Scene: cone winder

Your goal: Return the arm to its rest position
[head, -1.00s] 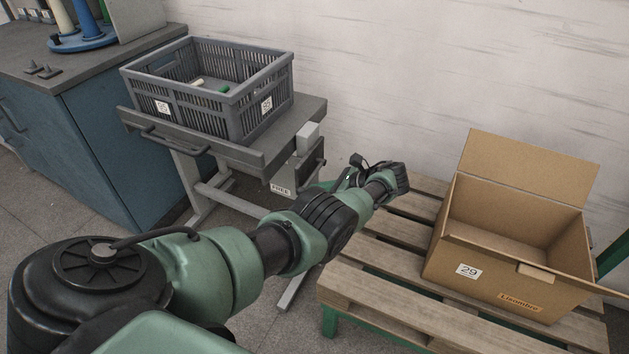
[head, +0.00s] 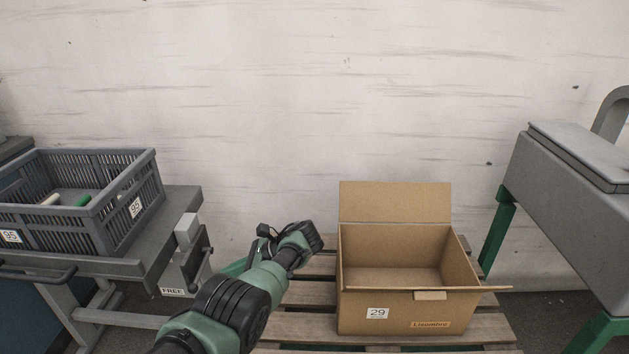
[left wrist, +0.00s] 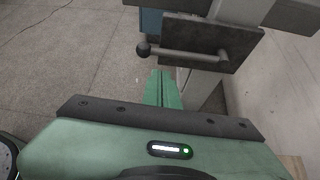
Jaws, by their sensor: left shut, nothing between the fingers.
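My left arm (head: 225,305) reaches in from the bottom of the head view. Its wrist is in the gap between the grey trolley and the pallet, over the pallet's left edge. In the left wrist view my left gripper (left wrist: 162,88) is shut, its green fingers together with nothing between them. Floor lies beyond the fingertips, and they look apart from everything. In the head view the fingers are mostly hidden behind the wrist. My right gripper is in neither view.
A grey trolley (head: 172,222) carrying a slatted crate (head: 122,213) stands at left; its ball-ended lever (left wrist: 185,54) is beyond the fingers. An open cardboard box (head: 400,318) sits on a wooden pallet (head: 300,326) at right. A grey machine (head: 570,190) stands far right.

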